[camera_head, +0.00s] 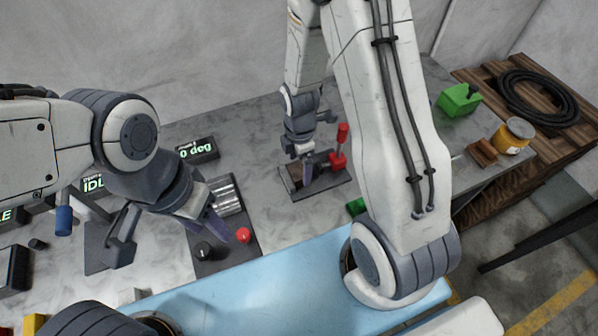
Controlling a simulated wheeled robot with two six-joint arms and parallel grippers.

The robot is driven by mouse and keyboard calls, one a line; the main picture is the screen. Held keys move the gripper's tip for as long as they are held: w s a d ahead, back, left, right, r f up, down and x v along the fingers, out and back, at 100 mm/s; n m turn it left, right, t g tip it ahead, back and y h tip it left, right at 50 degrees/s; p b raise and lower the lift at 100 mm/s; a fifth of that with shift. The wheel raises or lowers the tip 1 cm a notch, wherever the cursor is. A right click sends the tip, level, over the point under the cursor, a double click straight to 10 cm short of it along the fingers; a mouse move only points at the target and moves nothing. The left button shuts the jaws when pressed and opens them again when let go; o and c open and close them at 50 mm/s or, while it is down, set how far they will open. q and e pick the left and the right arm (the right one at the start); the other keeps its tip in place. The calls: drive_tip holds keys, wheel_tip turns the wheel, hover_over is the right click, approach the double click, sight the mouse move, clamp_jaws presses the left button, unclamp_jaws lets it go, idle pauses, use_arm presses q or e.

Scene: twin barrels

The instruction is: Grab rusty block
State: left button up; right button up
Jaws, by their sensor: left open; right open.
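A small rust-brown block (482,153) lies on the right part of the grey bench, just left of a yellow jar. My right gripper (308,165) points down over a dark tray-like fixture with a red handle, well to the left of that block. It is open, and its fingertips are small and partly hidden. A brownish patch shows in the fixture under it; I cannot tell whether it is a separate block. My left gripper (165,225) is open over the left part of the bench, beside a metal cylinder, far from the rust-brown block.
The dark fixture (325,186) has an upright red handle (340,150). A metal cylinder (226,196) and red knob (243,235) sit on a dark panel. A green container (459,100), yellow jar (512,137) and black cable coil (540,98) are at the right. A light-blue surface (250,285) lies in front.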

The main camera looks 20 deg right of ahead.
drive_tip(key=shift+f, duration=1.4)
drive_tip(key=shift+c, duration=0.3)
clamp_jaws()
drive_tip(key=shift+r, duration=0.1)
